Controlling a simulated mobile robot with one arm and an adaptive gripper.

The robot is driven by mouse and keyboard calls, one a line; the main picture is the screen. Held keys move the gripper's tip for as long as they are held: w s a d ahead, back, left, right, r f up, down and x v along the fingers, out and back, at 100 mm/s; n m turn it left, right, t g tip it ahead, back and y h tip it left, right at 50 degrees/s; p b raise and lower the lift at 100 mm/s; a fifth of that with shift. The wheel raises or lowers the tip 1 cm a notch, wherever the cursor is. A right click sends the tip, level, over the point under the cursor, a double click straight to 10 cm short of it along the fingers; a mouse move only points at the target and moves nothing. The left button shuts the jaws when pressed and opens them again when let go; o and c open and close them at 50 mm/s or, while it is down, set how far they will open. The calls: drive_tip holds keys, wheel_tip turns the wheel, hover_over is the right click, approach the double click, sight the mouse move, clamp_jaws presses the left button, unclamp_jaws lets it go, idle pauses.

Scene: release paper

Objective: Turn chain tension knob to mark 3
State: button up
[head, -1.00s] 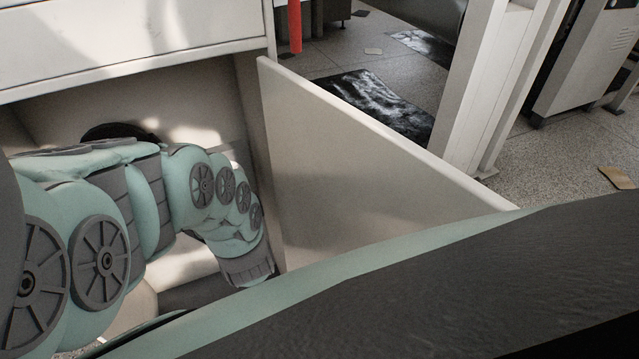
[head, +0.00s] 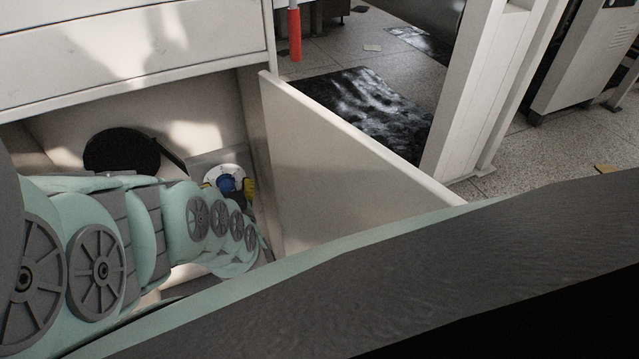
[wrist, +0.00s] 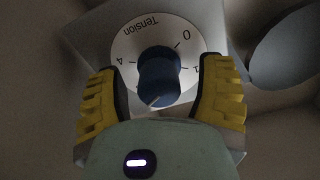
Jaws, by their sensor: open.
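The blue tension knob (wrist: 159,78) sits on a round white dial (wrist: 135,45) marked "Tension", which appears upside down in the wrist view. Marks 0, 1 and 4 show; 2 and 3 are hidden behind the knob and my gripper. A pale line on the knob's end points down and slightly left in that view. My gripper (wrist: 163,72) is open, with one yellow finger on each side of the knob and gaps between. In the head view the dial (head: 211,172), the knob (head: 228,185) and one yellow finger (head: 250,187) show beyond my arm.
The dial is inside a pale cabinet recess, with a dark round part (head: 121,151) to its left. An open cabinet door panel (head: 340,145) stands close to the right of my arm. Beyond it are a dark floor mat (head: 365,110) and a white post (head: 475,95).

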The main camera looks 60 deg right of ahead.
drive_tip(key=n, duration=0.3)
drive_tip(key=n+p, duration=0.1)
drive_tip(key=n, duration=0.1)
drive_tip(key=shift+s+d+r+n, duration=0.1)
drive_tip(key=shift+s+n, duration=0.1)
drive_tip(key=shift+n, duration=0.2)
drive_tip(key=shift+n+b, duration=0.35)
drive_tip(key=shift+n, duration=1.55)
drive_tip(key=shift+n, duration=0.3)
